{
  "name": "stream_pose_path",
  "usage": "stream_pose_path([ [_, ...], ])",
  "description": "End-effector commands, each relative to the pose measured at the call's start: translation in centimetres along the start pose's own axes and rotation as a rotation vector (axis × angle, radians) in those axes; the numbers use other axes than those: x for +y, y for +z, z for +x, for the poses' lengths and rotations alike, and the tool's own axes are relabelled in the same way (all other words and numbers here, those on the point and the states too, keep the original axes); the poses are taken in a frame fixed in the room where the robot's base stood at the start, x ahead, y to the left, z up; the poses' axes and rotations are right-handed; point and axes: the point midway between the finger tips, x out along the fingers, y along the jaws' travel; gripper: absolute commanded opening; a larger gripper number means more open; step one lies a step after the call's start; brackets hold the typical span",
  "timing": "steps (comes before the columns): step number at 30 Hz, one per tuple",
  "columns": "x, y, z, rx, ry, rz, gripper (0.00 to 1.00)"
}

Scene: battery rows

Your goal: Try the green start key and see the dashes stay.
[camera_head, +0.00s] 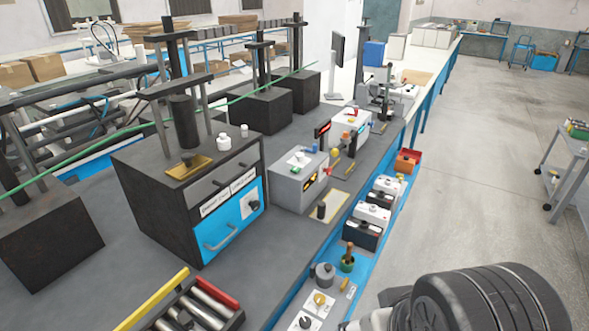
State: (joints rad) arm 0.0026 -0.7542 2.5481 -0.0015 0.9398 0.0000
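A grey instrument box (287,190) stands on the bench in the middle of the view. Its front carries a small dark display (311,182) with amber marks, too small to read as dashes or digits. Small coloured parts sit around its front edge. I cannot pick out a green start key for certain. A paler box (352,124) behind it has a red-lit display (323,131) at its left and small coloured parts, some greenish. A thick dark rounded part of my own arm fills the lower right. My gripper's fingers are not visible.
A dark press cabinet with a blue front (235,215) stands left of the grey box. Small battery-like units (372,215) line the blue front ledge. A tray with metal rollers (185,312) is near the bottom. The floor (480,150) at right is largely clear.

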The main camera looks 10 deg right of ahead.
Motion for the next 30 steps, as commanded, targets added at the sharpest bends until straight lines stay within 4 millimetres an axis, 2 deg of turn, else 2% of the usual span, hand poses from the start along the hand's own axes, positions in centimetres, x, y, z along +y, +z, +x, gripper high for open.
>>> stream_pose_path([
  [2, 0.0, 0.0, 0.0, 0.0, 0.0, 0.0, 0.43],
  [21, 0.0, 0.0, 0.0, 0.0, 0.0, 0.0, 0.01],
  [30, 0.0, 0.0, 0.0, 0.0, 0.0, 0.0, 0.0],
])
